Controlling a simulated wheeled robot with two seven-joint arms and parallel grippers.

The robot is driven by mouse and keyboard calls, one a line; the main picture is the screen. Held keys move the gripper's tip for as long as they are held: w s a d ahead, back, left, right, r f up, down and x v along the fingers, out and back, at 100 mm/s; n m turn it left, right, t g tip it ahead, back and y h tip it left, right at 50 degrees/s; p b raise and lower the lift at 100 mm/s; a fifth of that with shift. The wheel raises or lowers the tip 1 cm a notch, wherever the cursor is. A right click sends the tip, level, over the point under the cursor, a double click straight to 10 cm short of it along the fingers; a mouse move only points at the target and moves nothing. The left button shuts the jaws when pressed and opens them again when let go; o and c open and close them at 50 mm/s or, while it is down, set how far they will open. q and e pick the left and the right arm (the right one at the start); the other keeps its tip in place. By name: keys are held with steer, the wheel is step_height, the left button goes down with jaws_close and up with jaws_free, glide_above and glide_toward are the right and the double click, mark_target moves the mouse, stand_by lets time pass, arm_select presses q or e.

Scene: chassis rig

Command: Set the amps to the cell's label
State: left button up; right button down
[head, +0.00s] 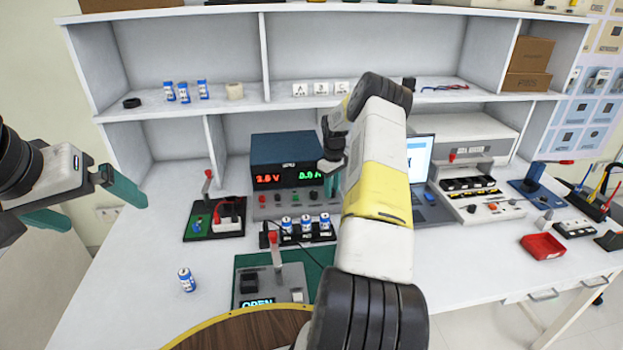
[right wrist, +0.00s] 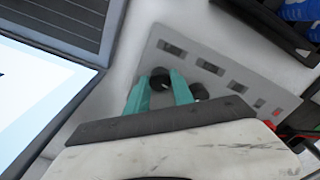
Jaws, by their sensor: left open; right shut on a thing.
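The power supply (head: 287,158) stands at the back middle of the bench. Its red volts readout (head: 281,178) looks like 3.8 V. The green amps readout (head: 309,174) is partly hidden by my right arm and starts with 0. In the right wrist view, my right gripper (right wrist: 160,88) is shut on a black knob (right wrist: 160,76) on a grey panel (right wrist: 225,75). A second knob (right wrist: 199,91) is just right of the fingers. Blue-and-white cells (head: 306,223) stand in a black holder; another cell (head: 187,280) stands alone. Their labels are unreadable. My left gripper (head: 108,215) is open and empty.
A tester reading OPEN (head: 258,302) is at the front. A laptop (head: 425,170) and a red tray (head: 542,246) are to the right. The left front of the bench is mostly clear.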

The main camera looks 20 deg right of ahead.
steer(key=m, duration=0.5)
steer(key=shift+m, duration=2.5)
steer(key=c, duration=1.1)
jaws_free()
step_height(320, 180, up, 8)
steer(key=shift+f, duration=0.1)
